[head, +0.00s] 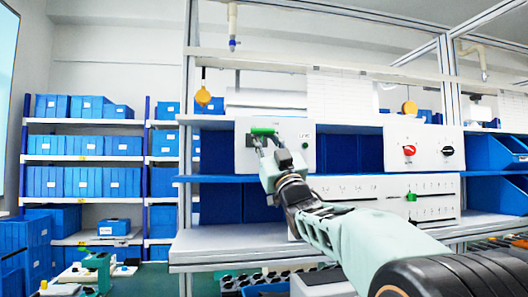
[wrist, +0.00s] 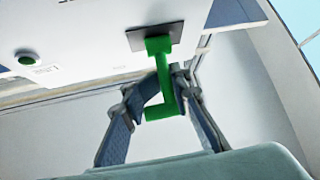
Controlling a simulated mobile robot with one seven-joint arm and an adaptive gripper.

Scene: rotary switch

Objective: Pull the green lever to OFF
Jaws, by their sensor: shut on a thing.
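The green lever (head: 263,131) shows on the front of a white switch box (head: 323,155). In the wrist view the lever (wrist: 158,48) comes out of a dark square plate (wrist: 172,36) and ends in a bent handle. My gripper (head: 266,146) is at the lever, and its fingers (wrist: 165,82) close around the lever's stem from both sides. ON and OFF marks cannot be read.
A green button (wrist: 27,59) sits on the same box beside the lever. A panel with a red knob (head: 409,150) and a black knob (head: 447,150) stands to the right. A blue shelf edge (head: 345,178) runs below the box. Blue bins (head: 88,106) fill racks at left.

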